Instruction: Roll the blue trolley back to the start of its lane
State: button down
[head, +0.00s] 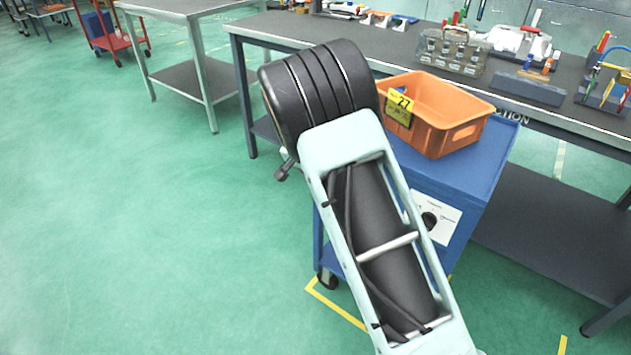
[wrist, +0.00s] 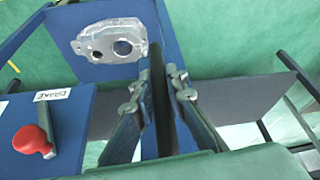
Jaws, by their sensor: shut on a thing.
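The blue trolley (head: 480,165) stands against the front of a long workbench, partly hidden behind my arm. It carries an orange bin (head: 452,134) with a yellow "27" tag. A white panel with a black knob (head: 430,219) is on its side. In the wrist view my gripper (wrist: 161,78) is shut on a dark upright bar (wrist: 156,60), which seems to be the trolley's handle. A blue panel left of it bears a "BRAKE" label and a red knob (wrist: 30,139). In the head view the gripper is hidden behind my arm.
A long workbench (head: 290,28) with tools and racks runs behind the trolley. A second table (head: 185,8) stands to its left. Yellow lines (head: 335,308) mark the green floor by the trolley's wheel. The floor at left is clear. A metal casting (wrist: 108,42) shows on a blue surface.

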jog(key=c, duration=2)
grip_release()
jog(key=shift+w+a+r, duration=0.1)
jog(key=shift+w+a, duration=0.15)
jog(key=shift+a, duration=0.1)
jog(key=shift+o, duration=0.3)
jog(key=shift+d, duration=0.1)
jog(key=shift+s, duration=0.1)
jog(key=v, duration=1.2)
